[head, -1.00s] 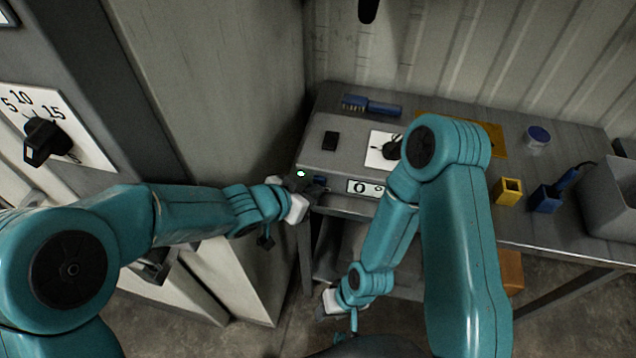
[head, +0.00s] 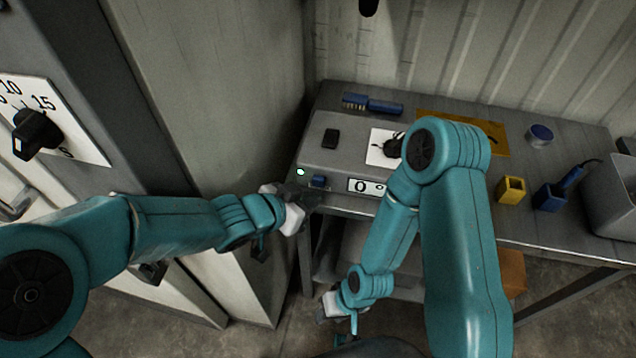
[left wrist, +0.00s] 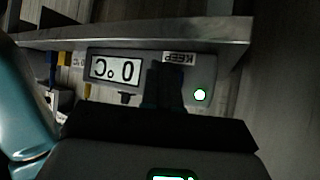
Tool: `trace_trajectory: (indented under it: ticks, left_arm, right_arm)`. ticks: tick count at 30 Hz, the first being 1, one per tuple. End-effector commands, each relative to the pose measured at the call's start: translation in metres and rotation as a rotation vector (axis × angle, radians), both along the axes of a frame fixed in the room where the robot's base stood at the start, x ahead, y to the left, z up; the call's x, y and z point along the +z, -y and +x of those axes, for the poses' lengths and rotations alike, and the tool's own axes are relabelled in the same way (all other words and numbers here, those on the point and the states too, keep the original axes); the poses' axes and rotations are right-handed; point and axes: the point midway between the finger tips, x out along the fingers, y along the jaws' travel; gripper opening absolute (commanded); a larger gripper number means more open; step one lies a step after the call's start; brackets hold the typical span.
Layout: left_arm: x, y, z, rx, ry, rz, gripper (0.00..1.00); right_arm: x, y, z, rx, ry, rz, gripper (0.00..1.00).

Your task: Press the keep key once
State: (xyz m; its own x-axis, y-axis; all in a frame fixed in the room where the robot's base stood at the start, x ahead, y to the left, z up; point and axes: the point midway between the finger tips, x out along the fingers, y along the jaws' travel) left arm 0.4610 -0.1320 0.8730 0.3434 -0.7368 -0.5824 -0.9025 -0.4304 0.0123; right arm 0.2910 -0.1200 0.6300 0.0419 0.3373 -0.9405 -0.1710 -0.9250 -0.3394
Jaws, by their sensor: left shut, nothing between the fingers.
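The grey control unit (head: 345,150) sits at the left end of the metal table. A small blue key (head: 318,181) is on its front left, beside a lit green lamp (head: 300,172) and a display reading 0 °C (head: 366,187). My left gripper (head: 308,196) is shut and empty, just in front of the key; contact cannot be told. In the left wrist view the KEEP label (left wrist: 180,57) is upside down, and my fingers (left wrist: 165,85) hide the area next to it, where no key shows. My right gripper (head: 328,304) hangs low in front of the table, its fingers unclear.
A black knob on a white plate (head: 386,148) is on the unit, partly behind my right arm. A brush (head: 372,104), yellow holder (head: 511,189), blue block (head: 549,197) and grey bin (head: 612,205) are on the table. A cabinet with a dial (head: 38,130) stands left.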

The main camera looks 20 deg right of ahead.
Motion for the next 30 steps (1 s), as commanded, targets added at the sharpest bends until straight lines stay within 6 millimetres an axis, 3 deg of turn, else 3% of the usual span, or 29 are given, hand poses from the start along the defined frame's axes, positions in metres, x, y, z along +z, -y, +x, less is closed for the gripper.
trace_trajectory:
  ticks: [13, 30]
  left_arm:
    - [-0.002, -0.023, -0.034, -0.001, 0.0, 0.0, 0.0]
    - [-0.001, -0.024, -0.036, 0.0, 0.0, 0.0, 0.0]
  right_arm:
    - [-0.022, 0.0, 0.0, 0.0, 0.0, 0.0, 0.43]
    - [-0.022, 0.0, 0.0, 0.0, 0.0, 0.0, 0.43]
